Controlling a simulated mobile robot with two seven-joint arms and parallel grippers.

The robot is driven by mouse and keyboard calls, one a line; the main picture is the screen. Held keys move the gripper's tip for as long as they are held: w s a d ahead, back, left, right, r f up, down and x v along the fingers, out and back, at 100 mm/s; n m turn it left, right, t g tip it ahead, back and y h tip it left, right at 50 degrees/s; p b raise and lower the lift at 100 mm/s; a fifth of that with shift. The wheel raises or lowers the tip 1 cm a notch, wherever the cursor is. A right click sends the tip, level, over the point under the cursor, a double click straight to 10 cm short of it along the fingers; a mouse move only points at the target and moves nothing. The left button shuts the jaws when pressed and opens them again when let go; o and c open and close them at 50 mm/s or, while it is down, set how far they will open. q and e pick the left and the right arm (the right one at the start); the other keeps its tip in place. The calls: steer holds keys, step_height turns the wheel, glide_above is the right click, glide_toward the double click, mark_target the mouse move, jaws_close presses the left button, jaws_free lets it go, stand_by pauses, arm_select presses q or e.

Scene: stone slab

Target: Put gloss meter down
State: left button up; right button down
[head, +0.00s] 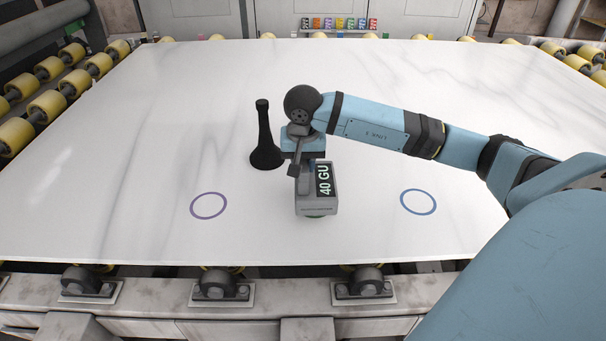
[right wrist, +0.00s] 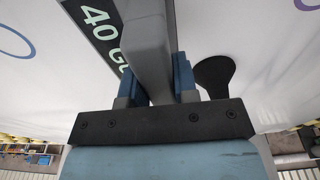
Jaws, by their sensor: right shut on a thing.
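The gloss meter (head: 316,205) is a grey box with a dark display reading "40 GU". In the head view it is at the middle of the white stone slab (head: 120,190), between a purple ring (head: 208,206) on the left and a blue ring (head: 418,202) on the right. My right gripper (head: 306,160) is shut on the meter's handle from above. In the right wrist view both fingers (right wrist: 157,85) hug the grey handle (right wrist: 148,40). My left gripper is out of view.
A black cone-shaped object (head: 265,145) stands on the slab just left of my right gripper. Several coloured small items sit on a rack (head: 338,24) beyond the far edge. Yellow rollers (head: 45,105) flank the slab. Both rings are empty, with bare slab around them.

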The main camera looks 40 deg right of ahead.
steer(key=shift+f, duration=1.75)
steer(key=shift+f+b, duration=0.15)
steer(key=shift+b, duration=0.15)
steer(key=c, duration=0.9)
jaws_free()
steer(key=shift+r+p, duration=0.3)
steer(key=shift+p, duration=0.05)
steer(key=r, duration=0.7)
steer(key=s+a+r, duration=0.1)
steer(key=r, duration=0.3)
steer(key=shift+r, duration=0.35)
